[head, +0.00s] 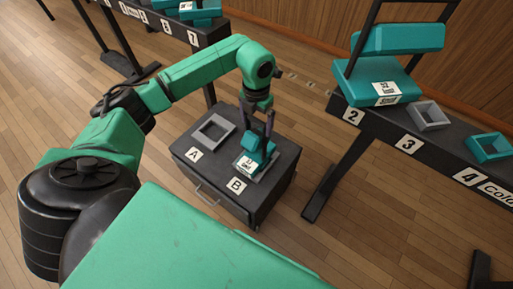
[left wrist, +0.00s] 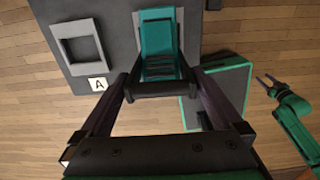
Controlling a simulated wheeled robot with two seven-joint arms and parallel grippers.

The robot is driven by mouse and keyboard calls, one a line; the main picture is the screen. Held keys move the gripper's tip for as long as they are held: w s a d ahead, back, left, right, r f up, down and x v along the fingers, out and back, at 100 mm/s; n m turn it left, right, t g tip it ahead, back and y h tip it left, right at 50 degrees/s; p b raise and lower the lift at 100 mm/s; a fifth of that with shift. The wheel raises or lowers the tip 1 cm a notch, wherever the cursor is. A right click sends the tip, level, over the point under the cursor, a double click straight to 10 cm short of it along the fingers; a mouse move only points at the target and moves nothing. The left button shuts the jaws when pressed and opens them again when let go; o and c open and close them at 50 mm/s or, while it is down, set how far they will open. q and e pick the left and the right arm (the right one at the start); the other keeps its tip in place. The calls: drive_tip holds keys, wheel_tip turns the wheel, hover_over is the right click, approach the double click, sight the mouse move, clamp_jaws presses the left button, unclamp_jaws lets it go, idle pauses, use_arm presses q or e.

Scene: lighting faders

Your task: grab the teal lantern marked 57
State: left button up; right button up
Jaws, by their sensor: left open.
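A teal lantern (head: 253,158) with a white label stands in a grey frame at spot B on the dark cabinet. The label's number is too small to read surely. My left gripper (head: 269,128) is above it, pointing down, with its fingers apart around the lantern's upper part. In the left wrist view, the lantern (left wrist: 157,38) shows between and beyond the open fingertips (left wrist: 159,82). I cannot tell whether either finger touches it. My right gripper (left wrist: 265,79) shows small at the right of the left wrist view, with its two fingers apart.
The dark cabinet (head: 222,182) has an empty grey frame (head: 213,131) at spot A. A further teal lantern (head: 202,14) stands at back left.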

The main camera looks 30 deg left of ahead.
use_arm(q)
drive_tip(key=shift+r, duration=0.1)
drive_tip(key=c, duration=1.5)
drive_tip(key=shift+w, duration=0.1)
clamp_jaws()
drive_tip(key=shift+r, duration=0.15)
